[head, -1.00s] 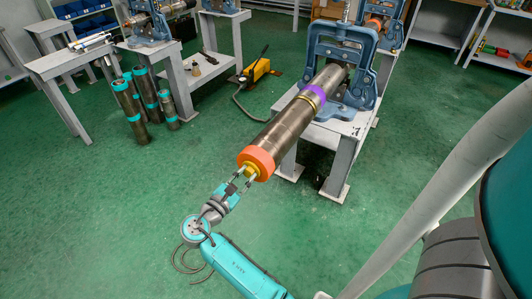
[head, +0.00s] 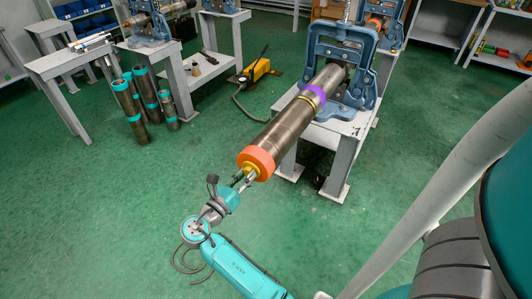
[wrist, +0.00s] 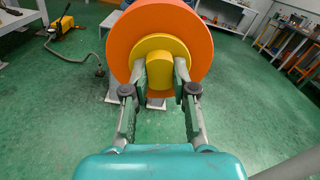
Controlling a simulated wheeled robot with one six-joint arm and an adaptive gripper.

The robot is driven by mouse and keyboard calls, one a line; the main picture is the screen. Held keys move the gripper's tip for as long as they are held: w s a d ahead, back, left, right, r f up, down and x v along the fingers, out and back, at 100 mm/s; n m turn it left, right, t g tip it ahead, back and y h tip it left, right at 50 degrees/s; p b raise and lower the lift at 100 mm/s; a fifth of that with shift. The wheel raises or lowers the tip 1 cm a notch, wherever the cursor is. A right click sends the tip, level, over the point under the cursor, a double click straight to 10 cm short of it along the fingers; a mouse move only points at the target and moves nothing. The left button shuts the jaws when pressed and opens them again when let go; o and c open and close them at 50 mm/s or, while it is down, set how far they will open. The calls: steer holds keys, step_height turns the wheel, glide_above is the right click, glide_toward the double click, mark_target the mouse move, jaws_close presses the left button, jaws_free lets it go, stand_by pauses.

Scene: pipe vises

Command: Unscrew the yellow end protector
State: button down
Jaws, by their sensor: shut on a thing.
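The yellow end protector (head: 250,170) sits in the near end of a long grey-brown pipe (head: 284,126), inside a wide orange ring (head: 258,158). In the wrist view the yellow end protector (wrist: 177,46) is a round disc with a raised block in its middle, framed by the orange ring (wrist: 120,42). My gripper (head: 245,181) meets it head-on from the near side. In the wrist view my gripper (wrist: 161,74) has one finger on each side of the raised block and is shut on it. The fingertips partly cover the disc's lower part.
The pipe is held in a blue vise (head: 342,62) on a grey table (head: 337,138). A yellow pump (head: 257,70) with a hose lies on the floor behind. Several upright pipes (head: 133,110) stand at the left.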

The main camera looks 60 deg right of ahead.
steer(key=n, duration=0.7)
steer(key=shift+n, duration=0.3)
steer(key=c, duration=1)
jaws_free()
steer(key=shift+a, duration=1.1)
